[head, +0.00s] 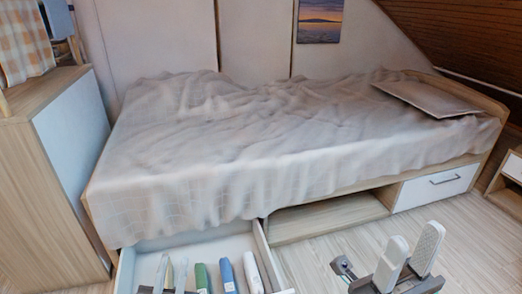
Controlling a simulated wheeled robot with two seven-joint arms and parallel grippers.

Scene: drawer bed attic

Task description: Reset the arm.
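My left gripper (171,260) is at the bottom left of the head view, in front of the open drawer. Its two pale fingers stand apart with nothing visible between them; its body is mostly cut off by the lower edge. My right gripper (414,236) is at the bottom right, over the wooden floor. Its two light finger pads point up and stand apart, with nothing between them. Most of both arms is outside the picture.
The open drawer (262,246) under the bed (250,150) holds green (201,277), blue (228,275) and white (253,272) items. A shut drawer (436,187) is at right. A wooden cabinet (45,180) stands left. Floor (330,245) is clear between the grippers.

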